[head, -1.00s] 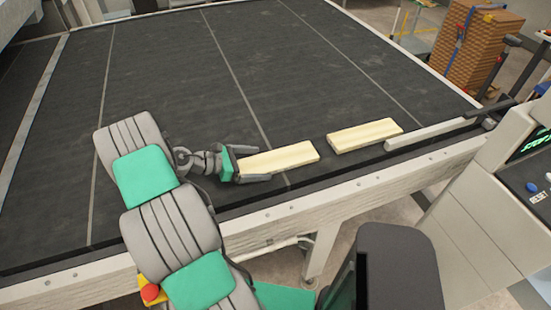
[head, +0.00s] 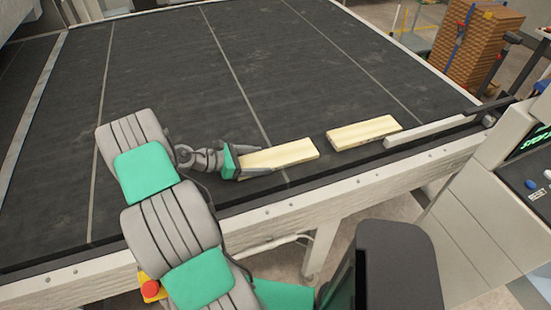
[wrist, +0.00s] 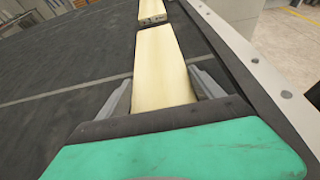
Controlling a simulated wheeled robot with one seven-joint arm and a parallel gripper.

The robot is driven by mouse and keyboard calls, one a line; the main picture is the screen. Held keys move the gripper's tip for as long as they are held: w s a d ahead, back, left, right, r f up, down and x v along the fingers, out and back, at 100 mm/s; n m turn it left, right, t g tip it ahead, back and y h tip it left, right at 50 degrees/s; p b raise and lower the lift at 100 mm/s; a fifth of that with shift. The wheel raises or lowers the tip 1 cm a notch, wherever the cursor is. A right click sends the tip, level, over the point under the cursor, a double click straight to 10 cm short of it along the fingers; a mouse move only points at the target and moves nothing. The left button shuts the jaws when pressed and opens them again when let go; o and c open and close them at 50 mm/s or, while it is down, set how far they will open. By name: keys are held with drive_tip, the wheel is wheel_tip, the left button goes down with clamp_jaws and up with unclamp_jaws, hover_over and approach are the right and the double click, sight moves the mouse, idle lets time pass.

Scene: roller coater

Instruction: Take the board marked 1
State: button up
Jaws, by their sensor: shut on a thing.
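Two pale wooden boards lie in a line on the dark belt. The nearer board (head: 290,153) has its left end between the fingers of my gripper (head: 257,160), which is shut on it. In the wrist view the same board (wrist: 160,62) runs straight away from my gripper, with a finger along each side. The second board (head: 363,132) lies apart to the right. It also shows at the top of the wrist view (wrist: 151,9), with small dark marks on its near end. I cannot read a number on either board.
A light rail (head: 430,131) lies to the right of the boards. The machine's pale front frame (head: 300,208) runs close along the near side. A control panel (head: 530,190) stands at the right. The belt (head: 170,70) behind the boards is clear.

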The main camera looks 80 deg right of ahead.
drive_tip(key=shift+c, duration=1.1)
drive_tip(key=shift+r, duration=0.15)
